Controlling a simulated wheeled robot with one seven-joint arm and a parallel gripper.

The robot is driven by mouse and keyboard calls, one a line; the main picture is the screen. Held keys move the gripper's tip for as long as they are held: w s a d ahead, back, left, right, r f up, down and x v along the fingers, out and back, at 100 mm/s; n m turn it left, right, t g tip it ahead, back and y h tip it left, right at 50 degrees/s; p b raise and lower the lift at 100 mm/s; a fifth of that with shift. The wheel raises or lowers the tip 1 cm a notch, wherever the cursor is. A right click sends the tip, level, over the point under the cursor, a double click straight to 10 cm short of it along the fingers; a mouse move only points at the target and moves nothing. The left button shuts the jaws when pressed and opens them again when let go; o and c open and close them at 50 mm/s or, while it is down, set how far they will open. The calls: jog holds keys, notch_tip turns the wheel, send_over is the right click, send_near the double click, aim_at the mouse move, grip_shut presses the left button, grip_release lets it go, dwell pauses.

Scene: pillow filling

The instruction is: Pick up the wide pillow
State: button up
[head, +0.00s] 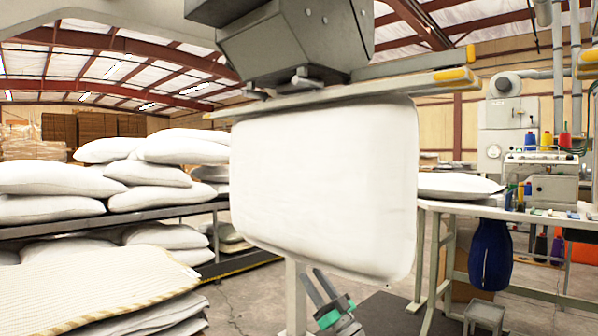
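A wide white pillow (322,185) with rounded corners hangs upright at the middle of the head view, its top edge against the bar of a grey machine. My gripper (312,273) is at the bottom middle, just below the pillow's lower edge in the picture, with its fingers pointing up. Its two dark fingers stand apart with nothing seen between them, so it looks open and empty. I cannot tell how far it is from the pillow in depth. Another white pillow (455,185) lies flat on the table at the right, partly hidden behind the hanging one.
The grey machine (300,45) fills the top middle, with a long bar (290,104). Racks of stacked white pillows (165,188) stand at the left. A table (540,222) at the right holds thread spools and tools. A grey post (296,300) stands beside my gripper.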

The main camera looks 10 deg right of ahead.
aim_at(299, 257)
jog(key=shift+p+x, duration=0.75)
jog(key=shift+x, duration=3.05)
grip_shut()
